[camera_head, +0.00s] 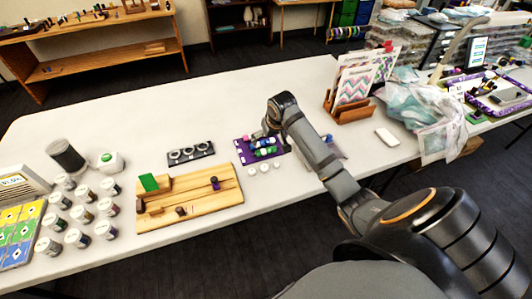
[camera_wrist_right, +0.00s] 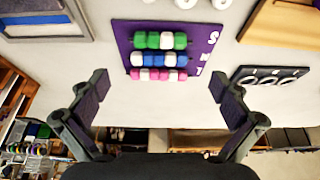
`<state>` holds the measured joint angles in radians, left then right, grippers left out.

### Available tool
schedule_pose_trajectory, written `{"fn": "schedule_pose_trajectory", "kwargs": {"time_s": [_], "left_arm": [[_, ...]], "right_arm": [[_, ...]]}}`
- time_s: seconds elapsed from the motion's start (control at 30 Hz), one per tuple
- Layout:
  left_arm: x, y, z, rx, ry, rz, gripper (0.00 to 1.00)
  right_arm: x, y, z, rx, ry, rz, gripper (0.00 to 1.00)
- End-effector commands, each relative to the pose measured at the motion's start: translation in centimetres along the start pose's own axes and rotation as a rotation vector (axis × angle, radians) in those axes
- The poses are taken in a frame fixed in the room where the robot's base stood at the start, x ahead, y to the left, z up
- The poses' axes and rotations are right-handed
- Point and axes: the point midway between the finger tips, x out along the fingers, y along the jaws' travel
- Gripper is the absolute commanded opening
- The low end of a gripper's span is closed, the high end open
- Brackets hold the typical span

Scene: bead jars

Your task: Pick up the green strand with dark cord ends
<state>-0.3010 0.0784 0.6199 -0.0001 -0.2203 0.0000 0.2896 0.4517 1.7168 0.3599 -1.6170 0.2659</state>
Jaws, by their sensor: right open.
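The green strand (camera_wrist_right: 160,40) is a row of green beads with a white one, lying on a purple mat (camera_wrist_right: 203,60). The mat also shows in the head view (camera_head: 241,150), partly behind my right arm. My right gripper (camera_wrist_right: 164,90) is open and empty, its fingers spread wide to either side of the mat, apart from the strands. My left gripper is not in view.
A dark tray with three rings (camera_head: 190,153) and a wooden board (camera_head: 215,196) lie left of the mat. White round pieces (camera_head: 263,168) lie in front of it. Several small jars (camera_head: 79,214) stand at the left. A wooden card rack (camera_head: 348,110) stands to the right.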

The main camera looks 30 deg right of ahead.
Motion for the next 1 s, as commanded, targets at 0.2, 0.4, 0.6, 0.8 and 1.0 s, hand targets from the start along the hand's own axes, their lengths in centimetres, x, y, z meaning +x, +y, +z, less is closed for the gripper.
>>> {"fn": "schedule_pose_trajectory", "kwargs": {"time_s": [0.2,0.4,0.6,0.8,1.0], "left_arm": [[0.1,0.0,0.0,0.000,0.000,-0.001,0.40],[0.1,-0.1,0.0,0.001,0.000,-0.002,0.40],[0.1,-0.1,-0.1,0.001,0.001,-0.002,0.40],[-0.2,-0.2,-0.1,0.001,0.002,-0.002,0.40],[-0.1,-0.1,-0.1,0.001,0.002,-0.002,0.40]], "right_arm": [[0.1,0.3,-0.8,0.015,0.000,-0.003,1.00],[3.6,0.2,-0.7,0.016,0.000,-0.003,1.00],[4.9,0.2,-0.7,0.012,0.002,-0.002,1.00],[7.0,0.1,-0.8,0.015,-0.001,-0.002,1.00],[9.8,0.1,-0.8,0.013,0.002,-0.001,1.00]]}}
